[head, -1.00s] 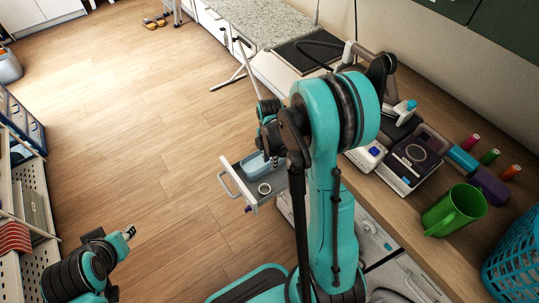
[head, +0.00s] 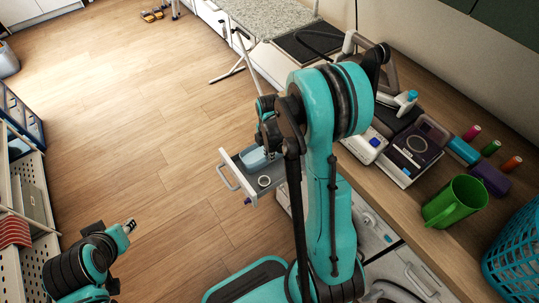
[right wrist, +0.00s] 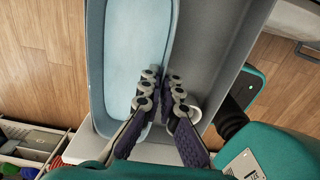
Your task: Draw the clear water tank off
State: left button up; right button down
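A pale blue, clear-looking tub (head: 252,158), which I take as the water tank, sits in a pulled-out grey drawer (head: 228,173). In the right wrist view the tub (right wrist: 125,45) fills the left part of the drawer (right wrist: 205,60). My right gripper (right wrist: 163,88) points down at the tub's right wall, one finger over the inside and one on the outer side, with a gap between the fingertips. Whether they touch the wall I cannot tell. A white ring-shaped piece (head: 264,181) lies beside the tub. My left gripper (head: 130,226) is far off at lower left, its fingers too small to read.
The wooden counter on the right holds a white and dark device (head: 410,150), a spray bottle (head: 406,101), spools (head: 491,148), a green mug (head: 455,201) and a blue basket (head: 515,258). Shelving (head: 22,195) stands at the left. The floor between is clear.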

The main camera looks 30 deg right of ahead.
jog(key=shift+r+p, duration=0.4)
jog(key=shift+r, duration=0.25)
dwell(0.6)
jog(key=shift+r+p, duration=1.55)
jog(key=shift+r, duration=0.65)
